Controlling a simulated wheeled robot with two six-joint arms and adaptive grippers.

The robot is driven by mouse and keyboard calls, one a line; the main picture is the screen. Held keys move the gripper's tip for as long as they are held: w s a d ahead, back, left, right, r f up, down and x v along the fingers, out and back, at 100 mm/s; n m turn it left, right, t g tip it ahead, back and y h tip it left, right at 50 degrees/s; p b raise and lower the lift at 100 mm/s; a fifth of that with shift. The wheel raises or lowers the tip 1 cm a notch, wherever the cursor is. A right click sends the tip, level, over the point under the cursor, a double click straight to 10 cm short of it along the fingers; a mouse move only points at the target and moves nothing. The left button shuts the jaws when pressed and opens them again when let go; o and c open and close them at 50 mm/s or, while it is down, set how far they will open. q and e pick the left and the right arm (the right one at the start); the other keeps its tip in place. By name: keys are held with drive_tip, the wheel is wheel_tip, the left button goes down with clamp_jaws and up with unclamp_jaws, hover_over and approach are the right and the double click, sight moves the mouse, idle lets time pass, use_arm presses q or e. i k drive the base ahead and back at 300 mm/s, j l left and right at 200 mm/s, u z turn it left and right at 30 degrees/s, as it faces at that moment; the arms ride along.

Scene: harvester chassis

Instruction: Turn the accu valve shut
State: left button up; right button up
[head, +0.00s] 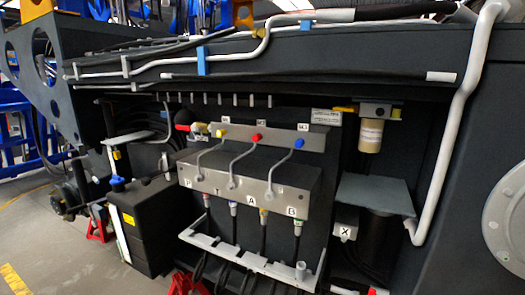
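I cannot read an "accu" label on any valve. A red-ended lever (183,127) sticks out left of the metal valve block, beside a brass-coloured fitting (200,128); its exact position is hard to tell. Three small valve levers with knobs stand on the block: yellow (221,133), red (256,138) and blue (299,143). Each has a bent rod running down to the block's top. A short yellow handle (345,108) sits left of the filter bowl at the upper right. Neither of my grippers is in view.
The metal valve block (235,190) has letters P, T, A, B and hoses below it. A pale bracket (245,257) juts out beneath. A black box (145,225) stands left. A grey shelf (375,193) and a white pipe (455,125) are at right. Open floor lies lower left.

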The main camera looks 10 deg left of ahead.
sight(189, 129)
drive_tip(key=i+j, duration=0.1)
drive_tip(key=j, duration=0.8)
drive_tip(key=i+j, duration=0.1)
drive_tip(key=j, duration=1.7)
drive_tip(key=i, duration=0.05)
